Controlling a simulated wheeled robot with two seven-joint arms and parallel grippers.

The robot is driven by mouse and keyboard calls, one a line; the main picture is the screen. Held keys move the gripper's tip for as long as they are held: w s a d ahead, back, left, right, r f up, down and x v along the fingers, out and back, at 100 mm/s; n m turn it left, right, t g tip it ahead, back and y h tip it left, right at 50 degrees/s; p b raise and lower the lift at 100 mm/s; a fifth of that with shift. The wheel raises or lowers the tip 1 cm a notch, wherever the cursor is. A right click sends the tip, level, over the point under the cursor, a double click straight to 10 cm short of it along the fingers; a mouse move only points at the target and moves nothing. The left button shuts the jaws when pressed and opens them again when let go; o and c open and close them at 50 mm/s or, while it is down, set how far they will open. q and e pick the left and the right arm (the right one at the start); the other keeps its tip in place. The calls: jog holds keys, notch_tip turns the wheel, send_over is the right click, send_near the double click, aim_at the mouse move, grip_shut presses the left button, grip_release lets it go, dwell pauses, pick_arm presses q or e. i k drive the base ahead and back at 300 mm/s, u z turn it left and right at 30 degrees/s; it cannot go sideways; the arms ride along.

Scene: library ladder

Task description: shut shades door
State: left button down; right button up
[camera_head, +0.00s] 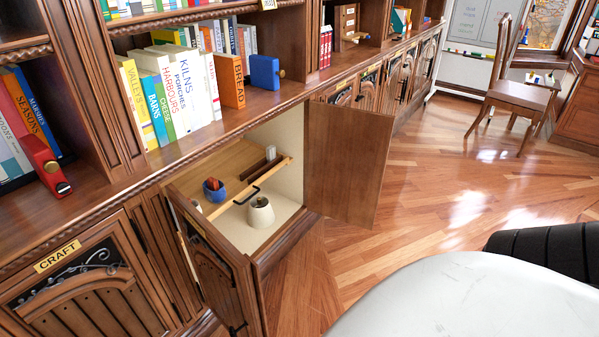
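A low wooden cabinet in the bookcase stands open, with two door leaves swung outward. No label reading "shades" is legible, so I cannot tell which leaf bears that name. Neither of my grippers is in view.
Inside the cabinet are a cream jar (261,214), a blue pot (214,191) and a wooden bar with a black handle (247,195). A closed CRAFT door (92,278) is at left. A pale rounded surface (470,300) fills the lower right. Wood floor (425,190) is clear beyond.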

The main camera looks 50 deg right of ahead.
aim_at(230, 280)
jog(key=z, duration=0.85)
jog(key=i, duration=0.5)
jog(key=z, duration=0.5)
jog(key=k, duration=0.3)
jog(key=u, duration=0.3)
